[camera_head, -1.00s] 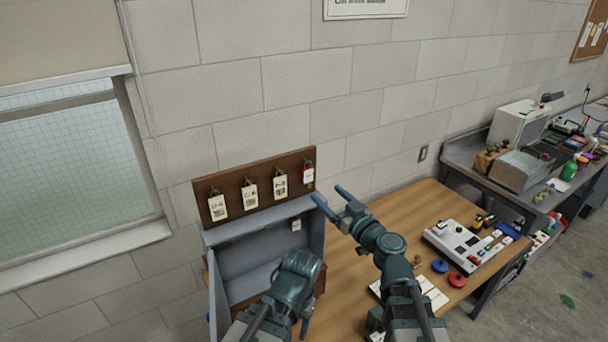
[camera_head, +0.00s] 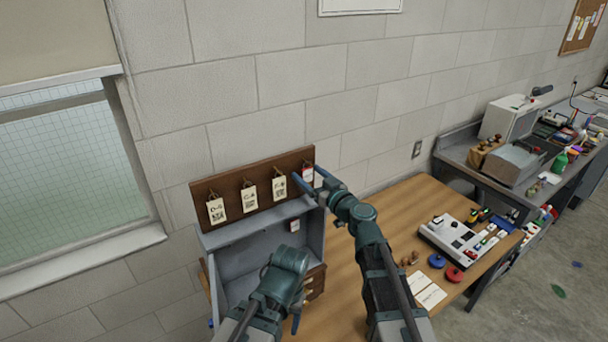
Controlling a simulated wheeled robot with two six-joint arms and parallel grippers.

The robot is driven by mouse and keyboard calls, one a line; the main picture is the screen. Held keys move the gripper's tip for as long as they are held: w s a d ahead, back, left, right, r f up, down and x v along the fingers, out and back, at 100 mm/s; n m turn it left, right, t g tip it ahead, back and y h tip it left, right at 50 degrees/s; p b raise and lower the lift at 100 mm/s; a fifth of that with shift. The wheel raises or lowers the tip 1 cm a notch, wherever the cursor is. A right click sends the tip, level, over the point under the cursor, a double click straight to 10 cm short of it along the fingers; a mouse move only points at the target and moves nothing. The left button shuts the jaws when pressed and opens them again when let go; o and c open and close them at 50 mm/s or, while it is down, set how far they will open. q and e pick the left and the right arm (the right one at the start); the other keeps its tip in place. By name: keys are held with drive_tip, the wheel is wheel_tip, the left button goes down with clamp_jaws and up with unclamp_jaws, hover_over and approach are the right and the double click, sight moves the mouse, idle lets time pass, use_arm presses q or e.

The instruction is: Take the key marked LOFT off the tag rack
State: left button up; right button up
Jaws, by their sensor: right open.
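The tag rack (camera_head: 232,188) is a brown board against the wall, above an open grey cabinet (camera_head: 235,240). Three cream tags hang from it: a left one (camera_head: 216,211), a middle one (camera_head: 249,196) and a right one (camera_head: 279,190). The print is too small to make out LOFT. My right gripper (camera_head: 307,174) is open, its two fingers pointing at the red and white tag, one on each side in the picture. Contact cannot be told. My left arm (camera_head: 284,273) is in front of the cabinet; its jaws are mostly hidden.
The wooden table (camera_head: 398,205) holds a grey and white device (camera_head: 452,240), blue and red round pieces and white cards (camera_head: 427,290). A crowded grey bench (camera_head: 470,155) stands at the right. A window is at the left.

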use_arm(q)
drive_tip(key=shift+s, duration=0.1)
use_arm(e)
drive_tip(key=shift+s, duration=0.15)
drive_tip(key=shift+d, duration=0.15)
drive_tip(key=shift+c, duration=1.3)
use_arm(q)
drive_tip(key=shift+d, duration=0.1)
use_arm(e)
clamp_jaws()
drive_tip(key=shift+r, duration=0.1)
